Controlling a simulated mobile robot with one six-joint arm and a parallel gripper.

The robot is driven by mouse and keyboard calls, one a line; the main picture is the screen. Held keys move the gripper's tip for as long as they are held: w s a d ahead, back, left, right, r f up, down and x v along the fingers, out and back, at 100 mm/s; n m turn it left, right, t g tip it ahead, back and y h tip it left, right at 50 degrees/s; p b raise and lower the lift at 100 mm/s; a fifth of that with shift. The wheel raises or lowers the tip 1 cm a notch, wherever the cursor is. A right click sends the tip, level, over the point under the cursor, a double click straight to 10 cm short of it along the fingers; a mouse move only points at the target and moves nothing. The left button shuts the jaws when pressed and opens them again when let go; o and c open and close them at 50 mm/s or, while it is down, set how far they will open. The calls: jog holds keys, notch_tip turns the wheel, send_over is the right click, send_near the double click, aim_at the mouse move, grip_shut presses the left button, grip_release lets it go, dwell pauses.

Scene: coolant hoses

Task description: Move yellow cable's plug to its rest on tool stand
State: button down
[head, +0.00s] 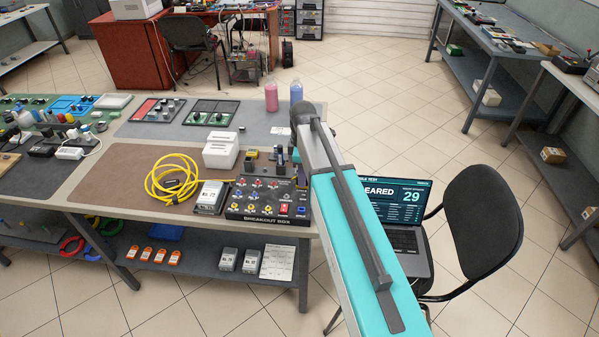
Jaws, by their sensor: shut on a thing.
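The yellow cable (172,172) lies in a loose coil on the brown mat, and its right end runs to the back left of the black breakout box (262,208). My arm crosses the right of the view, and its dark wrist end stands above the box's right side. My gripper (281,157), small and partly hidden by the arm, is shut at the back right of the box. What it grips, taken to be the yellow cable's plug, is too small to make out. A small dark block with a yellow top (250,157) stands at the box's back edge. I cannot tell which part is the tool stand.
A grey labelled box (212,197) lies left of the breakout box, with white boxes (221,150) behind. Pink (271,96) and blue (296,95) bottles stand at the bench's far edge. A laptop (402,215) and black chair (484,222) are at the right. The brown mat's left part is clear.

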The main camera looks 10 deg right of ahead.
jog(key=shift+r, duration=0.2)
jog(key=shift+r+p, duration=0.35)
jog(key=shift+r, duration=0.1)
jog(key=shift+r+p, duration=1.45)
jog(key=shift+r, duration=0.9)
jog(key=shift+w, duration=0.15)
jog(key=shift+w+d+f, duration=0.75)
jog(key=shift+w+f, duration=0.4)
jog(key=shift+w, duration=3.5)
jog(key=shift+s+f+b, duration=0.1)
jog(key=shift+f+b, duration=1.2)
jog(key=shift+f, duration=1.4)
jog(key=shift+f, duration=0.75)
